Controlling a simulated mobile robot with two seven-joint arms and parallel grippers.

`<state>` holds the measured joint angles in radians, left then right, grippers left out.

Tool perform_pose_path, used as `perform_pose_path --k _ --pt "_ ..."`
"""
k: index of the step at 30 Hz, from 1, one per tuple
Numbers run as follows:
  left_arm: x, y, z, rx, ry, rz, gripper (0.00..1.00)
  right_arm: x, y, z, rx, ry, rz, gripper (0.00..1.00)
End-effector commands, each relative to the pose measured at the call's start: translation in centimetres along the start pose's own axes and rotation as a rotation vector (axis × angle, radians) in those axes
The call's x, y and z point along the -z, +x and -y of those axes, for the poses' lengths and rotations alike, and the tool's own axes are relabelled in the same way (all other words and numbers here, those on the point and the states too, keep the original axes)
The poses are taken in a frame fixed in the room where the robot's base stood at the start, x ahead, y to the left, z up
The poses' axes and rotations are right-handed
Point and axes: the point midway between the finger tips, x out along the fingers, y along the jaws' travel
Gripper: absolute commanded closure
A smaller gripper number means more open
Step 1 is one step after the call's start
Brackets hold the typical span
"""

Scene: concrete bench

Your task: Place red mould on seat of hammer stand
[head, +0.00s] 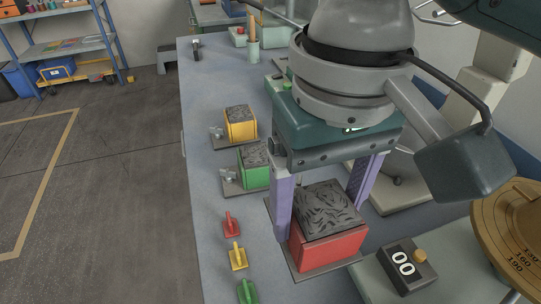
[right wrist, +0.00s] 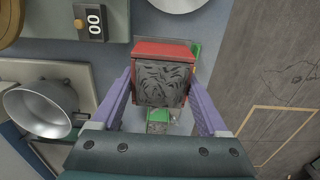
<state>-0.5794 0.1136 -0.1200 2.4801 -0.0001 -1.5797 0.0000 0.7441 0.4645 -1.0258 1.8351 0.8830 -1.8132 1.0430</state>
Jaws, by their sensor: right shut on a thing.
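The red mould (head: 328,247) is a red box with dark, grooved sand on top. My right gripper (head: 322,213) has its two purple fingers on opposite sides of the mould and is shut on it. A grey plate (head: 303,274) shows under the mould; I cannot tell whether they touch. In the right wrist view the red mould (right wrist: 163,49) lies between the fingers (right wrist: 160,84). A pale stand (head: 405,198) with a column is partly hidden behind my right arm; I cannot tell whether it is the hammer stand. My left gripper is out of view.
A yellow mould (head: 240,128) and a green mould (head: 253,174) stand left of the gripper. Small red (head: 231,226), yellow (head: 237,257) and green (head: 247,292) handled pieces line the bench's left side. A counter marked 00 (head: 406,266) and a round dial (head: 512,230) are at right.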

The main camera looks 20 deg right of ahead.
Motion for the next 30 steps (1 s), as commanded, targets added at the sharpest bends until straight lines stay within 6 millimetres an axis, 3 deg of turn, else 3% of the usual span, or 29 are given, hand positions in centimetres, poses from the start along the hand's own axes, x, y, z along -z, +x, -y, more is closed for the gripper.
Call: perform_pose_path --k 3,9,14,21,30 --pt "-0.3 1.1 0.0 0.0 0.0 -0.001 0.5 0.0 3.5 -0.1 -0.002 0.0 0.001 1.0" --pt "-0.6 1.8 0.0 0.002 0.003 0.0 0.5 0.1 6.8 0.0 0.0 -0.001 -0.002 1.0" --pt "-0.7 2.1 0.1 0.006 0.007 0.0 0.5 0.1 7.8 0.1 0.001 -0.001 -0.002 1.0" --pt "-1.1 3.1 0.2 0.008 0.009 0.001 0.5 0.1 11.3 0.0 0.0 0.0 -0.002 1.0" --pt "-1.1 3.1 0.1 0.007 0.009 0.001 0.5 0.1 11.7 0.0 0.001 -0.002 -0.003 1.0"
